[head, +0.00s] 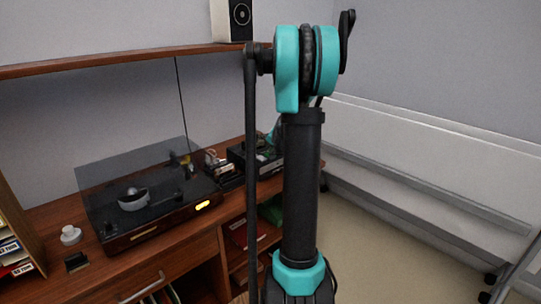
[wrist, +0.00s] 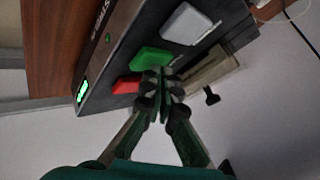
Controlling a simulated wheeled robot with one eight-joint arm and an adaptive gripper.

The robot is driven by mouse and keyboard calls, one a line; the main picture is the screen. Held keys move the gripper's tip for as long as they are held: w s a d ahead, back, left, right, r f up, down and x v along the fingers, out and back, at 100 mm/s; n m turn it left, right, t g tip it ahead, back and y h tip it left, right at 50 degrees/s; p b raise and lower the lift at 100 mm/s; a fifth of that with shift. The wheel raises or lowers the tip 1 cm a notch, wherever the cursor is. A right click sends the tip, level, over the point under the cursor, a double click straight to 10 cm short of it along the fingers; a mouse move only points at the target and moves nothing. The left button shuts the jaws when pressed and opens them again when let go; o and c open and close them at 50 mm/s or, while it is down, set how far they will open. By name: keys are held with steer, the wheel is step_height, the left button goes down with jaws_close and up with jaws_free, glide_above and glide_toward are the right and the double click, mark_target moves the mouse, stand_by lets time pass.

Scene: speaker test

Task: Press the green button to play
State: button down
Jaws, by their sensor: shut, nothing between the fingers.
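In the wrist view, the green button (wrist: 150,58) sits on the face of a dark box-shaped device (wrist: 110,62), between a red button (wrist: 127,86) and a light grey button (wrist: 186,24). My gripper (wrist: 161,76) is shut and empty. Its fingertips overlap the lower right edge of the green button; I cannot tell whether they touch it. A small green lit display (wrist: 82,91) shows at the device's end. In the head view, my arm hides the gripper and the buttons, and a dark device (head: 240,154) shows partly behind it.
A turntable with a clear lid (head: 135,190) stands on the wooden desk (head: 200,246), left of my arm. A speaker (head: 232,20) is on the shelf above. Records (head: 15,258) stand at the left. White panels (head: 430,165) line the right wall, with open floor before them.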

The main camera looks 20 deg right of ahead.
steer(key=shift+f, duration=0.2)
stand_by(0.5)
steer(key=shift+r, duration=0.95)
steer(key=shift+r, duration=2.55)
steer(key=s+a+f+n+g, duration=0.1)
steer(key=s+a+f+n, duration=0.2)
steer(key=s, duration=0.9)
steer(key=s+a+f+n+g, duration=0.2)
steer(key=s+a+f, duration=0.5)
steer(key=s+a, duration=0.4)
steer(key=s+a+f+n+g, duration=0.2)
steer(key=s+a+f+n, duration=0.2)
steer(key=s, duration=1)
steer(key=a+f, duration=0.2)
steer(key=a, duration=0.1)
steer(key=shift+n+y, duration=0.3)
steer(key=shift+n, duration=0.1)
